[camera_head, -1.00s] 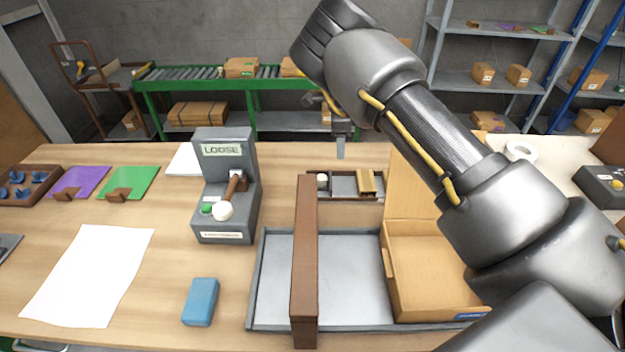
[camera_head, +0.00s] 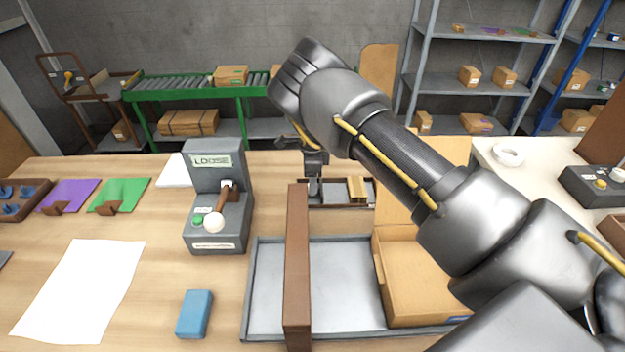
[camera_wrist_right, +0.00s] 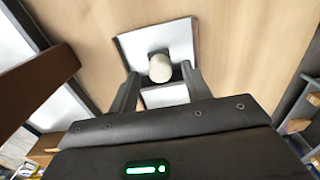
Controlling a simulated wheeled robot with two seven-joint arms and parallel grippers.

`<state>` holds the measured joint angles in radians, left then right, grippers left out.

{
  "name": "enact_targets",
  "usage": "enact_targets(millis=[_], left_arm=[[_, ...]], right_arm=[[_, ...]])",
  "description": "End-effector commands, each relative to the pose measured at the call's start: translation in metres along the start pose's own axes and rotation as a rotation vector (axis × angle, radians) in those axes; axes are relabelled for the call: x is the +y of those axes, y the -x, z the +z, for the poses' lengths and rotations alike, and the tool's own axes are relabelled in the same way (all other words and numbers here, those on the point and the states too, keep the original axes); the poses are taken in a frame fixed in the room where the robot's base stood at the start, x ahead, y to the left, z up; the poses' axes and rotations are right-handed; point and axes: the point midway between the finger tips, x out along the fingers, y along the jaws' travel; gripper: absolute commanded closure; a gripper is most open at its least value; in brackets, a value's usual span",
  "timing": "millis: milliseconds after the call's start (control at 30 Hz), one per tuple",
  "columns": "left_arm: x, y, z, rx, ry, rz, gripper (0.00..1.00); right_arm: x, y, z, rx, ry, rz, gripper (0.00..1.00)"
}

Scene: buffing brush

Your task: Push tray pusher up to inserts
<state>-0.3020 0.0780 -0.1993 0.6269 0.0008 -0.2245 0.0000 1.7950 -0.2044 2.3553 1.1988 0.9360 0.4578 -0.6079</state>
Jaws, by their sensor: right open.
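A small shallow tray (camera_head: 335,206) lies behind the large grey tray. A white round knob (camera_wrist_right: 160,68), seemingly the pusher's, stands over a pale plate in the right wrist view; in the head view my gripper hides it. A yellowish block (camera_head: 357,189), perhaps the inserts, sits at the small tray's right part. My right gripper (camera_head: 314,188) points down over the small tray's left end. In the wrist view its open fingers (camera_wrist_right: 160,78) are on either side of the knob, with gaps; contact cannot be told. My left gripper is not in view.
A tall brown bar (camera_head: 298,265) crosses the large grey tray (camera_head: 345,285) close in front of my gripper. An open cardboard box (camera_head: 425,280) stands at right. A grey lever device (camera_head: 217,200) and a blue block (camera_head: 195,314) are at left.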

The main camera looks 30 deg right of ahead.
Motion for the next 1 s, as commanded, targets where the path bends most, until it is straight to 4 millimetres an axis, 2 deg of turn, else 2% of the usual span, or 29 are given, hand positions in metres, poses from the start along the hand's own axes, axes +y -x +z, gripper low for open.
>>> enact_targets(millis=[133,433,800,1000], left_arm=[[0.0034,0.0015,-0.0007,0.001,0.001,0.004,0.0],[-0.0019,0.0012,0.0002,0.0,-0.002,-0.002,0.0],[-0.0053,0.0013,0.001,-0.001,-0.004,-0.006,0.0],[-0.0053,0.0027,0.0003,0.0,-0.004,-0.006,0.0]], right_arm=[[0.0001,-0.0089,-0.0006,0.001,-0.001,0.0,0.52],[-0.0001,-0.0106,-0.0006,0.0,-0.001,0.0,0.53],[0.0,-0.0103,-0.0005,0.0,-0.001,0.0,1.0],[0.0001,-0.01,-0.0053,0.001,-0.005,0.001,1.0]])
